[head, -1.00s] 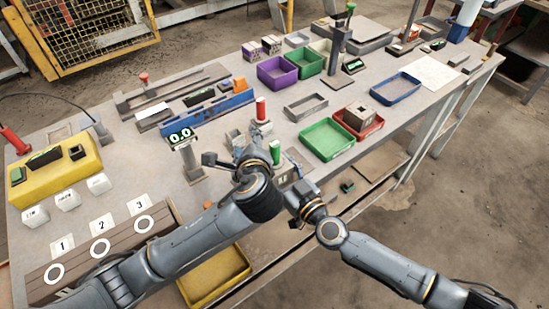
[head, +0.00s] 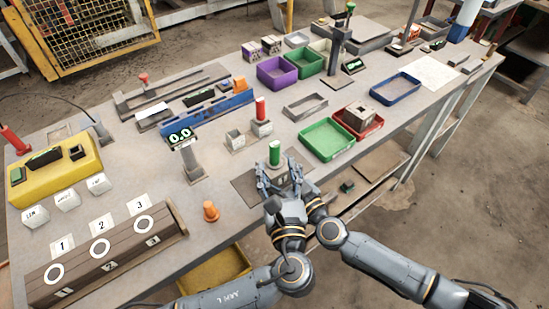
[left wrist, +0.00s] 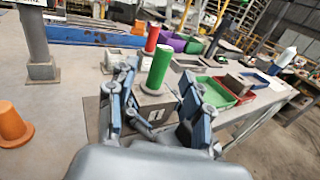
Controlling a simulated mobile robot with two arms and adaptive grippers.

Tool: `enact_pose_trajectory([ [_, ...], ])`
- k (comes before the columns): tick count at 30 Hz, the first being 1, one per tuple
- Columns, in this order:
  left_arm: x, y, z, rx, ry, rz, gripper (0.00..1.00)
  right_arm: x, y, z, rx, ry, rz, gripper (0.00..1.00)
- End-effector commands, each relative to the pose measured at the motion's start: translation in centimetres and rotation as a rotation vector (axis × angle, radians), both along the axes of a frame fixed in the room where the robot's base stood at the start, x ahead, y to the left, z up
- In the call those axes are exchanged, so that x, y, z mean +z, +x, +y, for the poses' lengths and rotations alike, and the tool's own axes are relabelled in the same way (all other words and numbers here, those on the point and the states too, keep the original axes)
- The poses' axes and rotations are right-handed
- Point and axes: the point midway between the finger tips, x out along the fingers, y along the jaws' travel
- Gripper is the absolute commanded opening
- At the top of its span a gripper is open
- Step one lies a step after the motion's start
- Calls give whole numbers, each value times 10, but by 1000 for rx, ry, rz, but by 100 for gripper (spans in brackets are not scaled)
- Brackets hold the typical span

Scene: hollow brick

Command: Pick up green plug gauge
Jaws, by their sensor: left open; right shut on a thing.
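The green plug gauge (head: 275,154) stands upright on a small grey block (left wrist: 153,105) near the table's front edge. Its green handle and grey collar also show in the left wrist view (left wrist: 160,68); any part below the collar is hidden. My left gripper (head: 278,172) is open, with one finger on each side of the gauge, and points at it from the front. In the left wrist view the fingers stand apart from the handle. My right gripper (head: 303,190) comes in low from the right, shut on the grey block; its fingertips are largely hidden by the left hand.
A red-handled gauge (head: 260,110) stands in a block just behind. A display post (head: 190,160) and an orange plug (head: 210,211) are to the left. A green bin (head: 327,140) and a red bin (head: 372,128) are to the right. A numbered wooden rack (head: 105,250) lies front left.

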Motion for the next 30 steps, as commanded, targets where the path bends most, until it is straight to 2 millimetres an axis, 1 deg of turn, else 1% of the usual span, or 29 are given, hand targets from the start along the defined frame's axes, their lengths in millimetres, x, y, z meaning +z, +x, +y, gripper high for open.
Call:
enact_pose_trajectory([
  [1,1,7,1,0,1,-3,50,0,1,0,-1,0,-1,22],
  [8,2,24,3,2,-2,-1,50,0,1,0,-2,0,-1,22],
  [13,8,50,3,1,-1,-3,50,0,1,0,-1,0,-1,22],
  [16,6,62,6,3,0,-1,50,0,1,0,-1,0,-1,22],
  [19,6,68,6,2,0,1,50,0,1,0,-1,1,-1,22],
  [25,5,69,6,2,-2,2,50,0,1,0,-1,1,-1,22],
  [26,5,69,6,2,-2,2,48,0,1,0,-1,1,-1,22],
  [27,5,69,6,2,-1,2,40,0,1,0,-1,1,-1,22],
  [29,5,68,6,2,-1,1,28,1,1,0,-1,1,-1,22],
  [30,5,68,6,2,-1,1,20,1,1,0,-1,1,-1,22],
])
